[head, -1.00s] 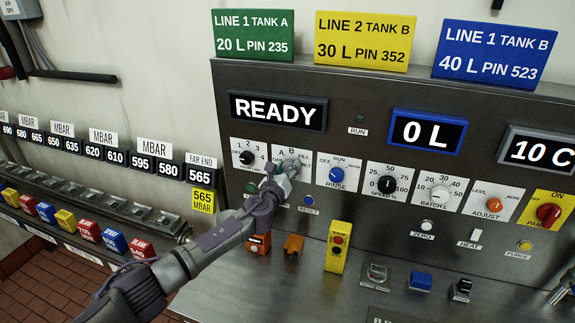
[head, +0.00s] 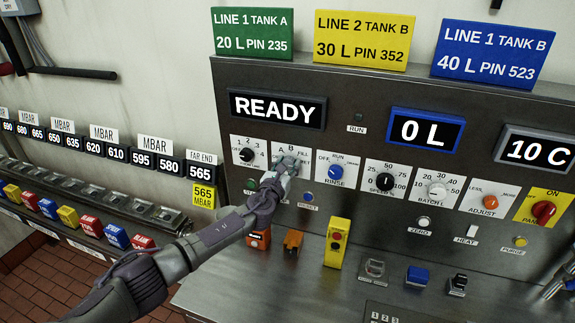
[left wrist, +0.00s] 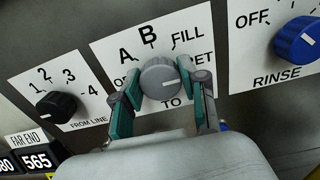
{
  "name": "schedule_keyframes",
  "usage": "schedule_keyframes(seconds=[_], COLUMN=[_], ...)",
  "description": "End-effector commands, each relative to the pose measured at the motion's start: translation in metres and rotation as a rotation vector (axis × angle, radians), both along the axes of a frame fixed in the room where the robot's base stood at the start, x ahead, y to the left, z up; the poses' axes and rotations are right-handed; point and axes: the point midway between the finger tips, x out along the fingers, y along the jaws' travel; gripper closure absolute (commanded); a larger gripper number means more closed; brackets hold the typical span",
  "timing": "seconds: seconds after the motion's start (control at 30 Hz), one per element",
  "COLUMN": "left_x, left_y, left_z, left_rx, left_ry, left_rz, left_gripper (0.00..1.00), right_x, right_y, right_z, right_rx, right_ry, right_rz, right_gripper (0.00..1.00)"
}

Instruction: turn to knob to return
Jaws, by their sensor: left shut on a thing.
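The grey TO knob (left wrist: 160,78) sits on a white plate (left wrist: 102,45) marked A, B and FILL, with a partly hidden label ending in ET. Its white pointer line points right, toward that label. My left gripper (left wrist: 166,86) is shut on the knob, one teal-padded finger on each side. In the head view my left gripper (head: 284,176) covers most of the knob, and its arm comes in from the lower left. At the lower right edge, a dark and silver part, perhaps my right gripper (head: 556,286), shows only in part.
The black FROM LINE knob (head: 246,155) is on the left and the blue RINSE knob (head: 336,172) on the right. Below are a blue RESET button (head: 308,197), an orange block (head: 293,241) and a yellow stop box (head: 337,242). The display (head: 277,109) reads READY.

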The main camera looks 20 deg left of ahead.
Motion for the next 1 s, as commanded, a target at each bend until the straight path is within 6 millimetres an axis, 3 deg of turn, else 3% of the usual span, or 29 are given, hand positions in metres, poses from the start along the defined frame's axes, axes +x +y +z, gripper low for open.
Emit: schedule_keyframes(seconds=[0.17, 0.2, 0.33, 0.77, 1.0], left_x=[-0.001, -0.001, 0.000, -0.006, -0.043], left_y=[0.000, 0.000, 0.000, 0.001, 0.002], left_z=[-0.002, -0.002, -0.002, -0.001, -0.002], left_rx=[0.004, 0.004, 0.003, 0.000, 0.001], left_ry=[0.003, 0.003, 0.002, -0.001, 0.002], left_rz=[-0.001, -0.001, 0.000, 0.000, -0.001], left_gripper=[0.92, 0.56, 0.34, 0.32, 0.32], right_x=[0.000, 0.000, 0.000, 0.000, 0.000], right_y=[0.000, 0.000, 0.000, -0.002, -0.001], right_z=[0.000, 0.000, 0.000, 0.000, 0.000], right_rx=[0.000, 0.000, 0.000, -0.003, -0.001], right_ry=[0.000, 0.000, 0.000, -0.001, 0.000], right_rz=[0.000, 0.000, 0.000, 0.002, 0.001], right_gripper=[0.60, 0.60, 0.60, 0.60, 0.60])
